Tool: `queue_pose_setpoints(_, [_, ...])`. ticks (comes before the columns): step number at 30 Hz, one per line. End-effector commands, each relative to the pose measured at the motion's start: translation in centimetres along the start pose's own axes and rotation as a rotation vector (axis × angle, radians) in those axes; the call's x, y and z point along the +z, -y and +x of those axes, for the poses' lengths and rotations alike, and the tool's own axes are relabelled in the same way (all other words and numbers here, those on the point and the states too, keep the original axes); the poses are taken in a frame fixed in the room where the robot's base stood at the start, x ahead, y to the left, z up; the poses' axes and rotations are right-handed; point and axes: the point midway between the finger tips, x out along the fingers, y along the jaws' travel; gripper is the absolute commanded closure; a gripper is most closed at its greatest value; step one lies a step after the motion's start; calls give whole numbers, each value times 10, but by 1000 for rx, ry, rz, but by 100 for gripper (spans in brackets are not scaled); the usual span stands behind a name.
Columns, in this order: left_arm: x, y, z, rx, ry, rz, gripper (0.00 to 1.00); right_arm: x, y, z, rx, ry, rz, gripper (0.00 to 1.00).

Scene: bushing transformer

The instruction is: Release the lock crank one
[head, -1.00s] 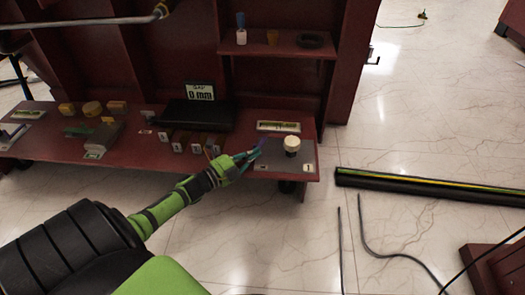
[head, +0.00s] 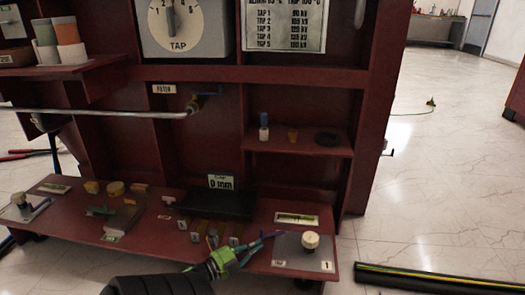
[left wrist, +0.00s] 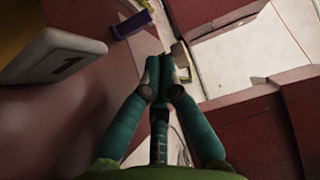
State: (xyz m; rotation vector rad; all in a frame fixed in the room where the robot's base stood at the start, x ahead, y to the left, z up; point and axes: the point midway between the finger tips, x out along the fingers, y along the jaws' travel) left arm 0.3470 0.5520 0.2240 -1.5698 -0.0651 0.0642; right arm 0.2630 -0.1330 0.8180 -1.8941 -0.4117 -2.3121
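A cream knob (head: 312,240) stands on a grey plate (head: 292,258) labelled 1 at the right end of the low red shelf; this looks like lock crank one. My left gripper (head: 272,238) reaches over the shelf from the front, just left of the knob and apart from it. In the left wrist view its teal fingers (left wrist: 160,66) come together at the tips, with nothing clearly held. A white block labelled 1 (left wrist: 58,58) shows at upper left there, and a small purple piece (left wrist: 130,26) lies beyond the fingertips. My right gripper is out of view.
A black box with a 0 mm display (head: 221,182) stands left of the gripper. A small side shelf (head: 300,148) holds little items above the plate. A second knob plate (head: 22,212) is at far left. A dark striped channel (head: 440,278) lies on the floor at right.

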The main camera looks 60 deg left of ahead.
Motion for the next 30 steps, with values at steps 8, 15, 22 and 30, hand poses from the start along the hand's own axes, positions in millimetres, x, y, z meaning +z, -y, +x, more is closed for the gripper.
queue_pose_setpoints(8, [0, -1, -61, 5, 0, -1, 100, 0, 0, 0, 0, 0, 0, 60])
queue_pose_setpoints(15, [0, 0, -94, 2, -2, 0, 100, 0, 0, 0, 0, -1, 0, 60])
queue_pose_setpoints(22, [0, 0, -100, 0, -3, 0, 100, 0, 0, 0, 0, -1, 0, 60])
queue_pose_setpoints(30, [0, 0, -100, 0, -3, 0, 100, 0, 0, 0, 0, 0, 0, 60])
